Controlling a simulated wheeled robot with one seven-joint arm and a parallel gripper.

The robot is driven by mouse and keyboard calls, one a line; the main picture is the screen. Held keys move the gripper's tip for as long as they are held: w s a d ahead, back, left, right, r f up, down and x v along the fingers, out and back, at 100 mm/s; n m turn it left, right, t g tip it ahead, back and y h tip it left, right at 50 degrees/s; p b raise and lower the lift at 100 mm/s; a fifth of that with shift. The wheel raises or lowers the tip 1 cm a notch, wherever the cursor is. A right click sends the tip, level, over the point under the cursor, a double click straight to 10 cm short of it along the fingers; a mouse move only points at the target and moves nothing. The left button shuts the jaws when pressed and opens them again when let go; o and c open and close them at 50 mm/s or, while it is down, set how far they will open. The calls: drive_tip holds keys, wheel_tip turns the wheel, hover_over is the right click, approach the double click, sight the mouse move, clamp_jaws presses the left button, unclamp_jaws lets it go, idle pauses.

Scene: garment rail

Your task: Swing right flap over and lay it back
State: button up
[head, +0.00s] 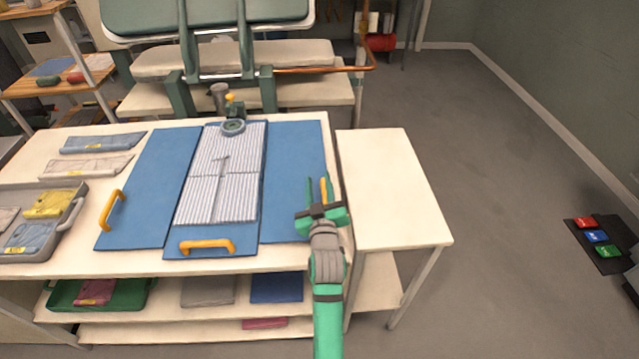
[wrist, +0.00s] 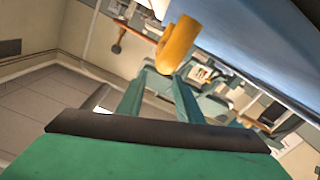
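The folding board lies on the table with a striped shirt (head: 218,180) on its middle panel. The right flap (head: 290,155) is blue and lies flat, bare of cloth. Its yellow handle (head: 324,188) is at the outer right edge, partly hidden by my gripper. My gripper (head: 318,182) is at this handle, its fingers apart. In the wrist view the handle (wrist: 178,44) shows at the fingertips, its lower end between them, with the blue flap (wrist: 245,50) at upper right. Contact cannot be told. The left flap (head: 150,190) also lies flat.
A bare side table (head: 390,185) stands to the right. A grey tray (head: 75,215) with folded cloths is at the left. A green post with a round grey foot (head: 233,127) stands at the shirt's top. The lower flap has a yellow handle (head: 207,245).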

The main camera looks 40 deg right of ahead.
drive_tip(key=v, duration=1.1)
drive_tip(key=shift+d, duration=0.1)
